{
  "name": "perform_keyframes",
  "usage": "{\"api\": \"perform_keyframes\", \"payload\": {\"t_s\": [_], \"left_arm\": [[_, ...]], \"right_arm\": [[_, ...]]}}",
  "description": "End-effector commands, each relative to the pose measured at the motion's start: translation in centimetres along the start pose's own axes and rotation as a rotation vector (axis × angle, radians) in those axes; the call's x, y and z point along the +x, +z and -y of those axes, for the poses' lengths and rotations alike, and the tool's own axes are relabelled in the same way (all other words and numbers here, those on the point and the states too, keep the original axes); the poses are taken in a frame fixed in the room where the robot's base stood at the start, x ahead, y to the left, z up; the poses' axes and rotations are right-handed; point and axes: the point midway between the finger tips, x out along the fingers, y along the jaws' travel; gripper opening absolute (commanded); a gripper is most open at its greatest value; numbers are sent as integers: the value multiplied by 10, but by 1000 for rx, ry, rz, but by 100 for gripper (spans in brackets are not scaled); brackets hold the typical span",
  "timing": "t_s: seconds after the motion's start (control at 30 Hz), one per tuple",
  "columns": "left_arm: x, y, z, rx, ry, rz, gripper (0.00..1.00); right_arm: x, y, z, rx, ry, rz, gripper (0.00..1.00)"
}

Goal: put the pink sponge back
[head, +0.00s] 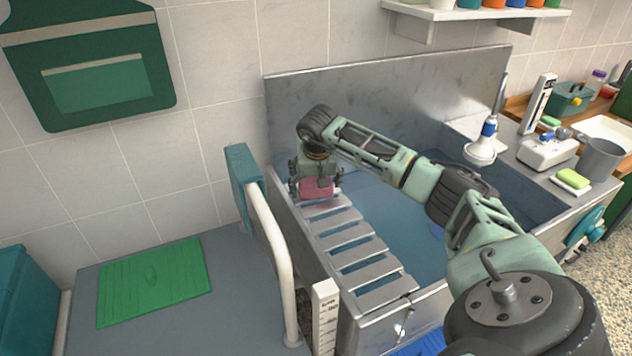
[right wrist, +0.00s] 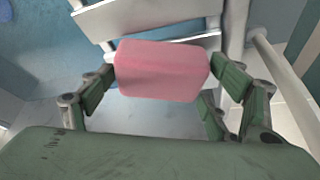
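The pink sponge (head: 317,187) is at the far end of the slatted metal rack (head: 352,243) along the left side of the wash tub. My right gripper (head: 316,190) is over that end, pointing down, with a finger on each side of the sponge. In the right wrist view the sponge (right wrist: 161,70) sits between the finger pads, which appear to touch both its ends. Slats show behind it. I cannot tell whether the sponge touches the slats. My left gripper is not in view.
The metal tub (head: 390,215) has a tall back wall. A white curved rail (head: 275,250) stands left of the rack. A green mat (head: 155,280) lies at left.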

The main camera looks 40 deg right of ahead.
Motion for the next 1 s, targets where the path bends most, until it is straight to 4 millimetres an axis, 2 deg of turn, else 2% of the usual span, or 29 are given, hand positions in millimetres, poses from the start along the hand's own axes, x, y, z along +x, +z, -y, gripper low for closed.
{"api": "perform_keyframes", "payload": {"t_s": [0.1,0.37,0.53,0.67,1.0], "left_arm": [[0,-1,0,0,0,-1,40],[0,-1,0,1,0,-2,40],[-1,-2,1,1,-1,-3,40],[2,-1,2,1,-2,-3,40],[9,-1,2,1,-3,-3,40]], "right_arm": [[0,0,0,0,0,0,92],[0,0,0,0,0,0,92],[-9,-2,0,1,-2,-3,92],[-31,-3,0,0,-2,-5,92],[-101,-2,0,1,-2,-3,92]]}}
